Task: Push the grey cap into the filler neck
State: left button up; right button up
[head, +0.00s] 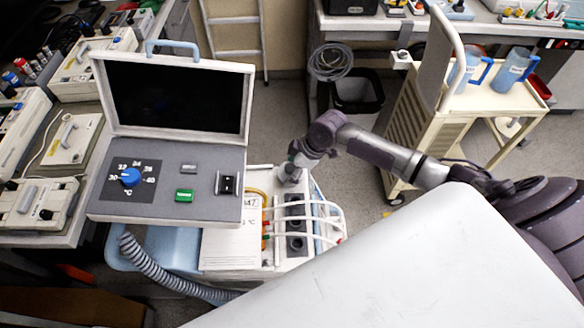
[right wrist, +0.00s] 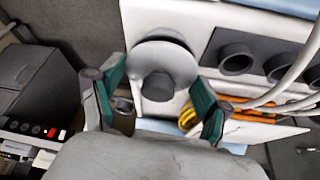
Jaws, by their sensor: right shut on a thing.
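The grey cap (right wrist: 172,60) is a round disc with a knob in its middle, in the right wrist view. In the head view my right gripper (head: 295,166) reaches down to the back of the white unit (head: 262,178). The filler neck is hidden behind the cap, so I cannot tell how deep the cap sits. My left gripper is not in view.
Grey round ports (right wrist: 237,59) with white hoses lie beside the cap. A grey control box (head: 165,185) with a raised screen (head: 175,94) stands at the left. A cream cart (head: 440,115) with blue jugs stands at the right. Floor shows between the unit and the cart.

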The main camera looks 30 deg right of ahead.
jog(key=shift+f, duration=0.55)
jog(key=o, duration=1)
jog(key=shift+r, duration=0.1)
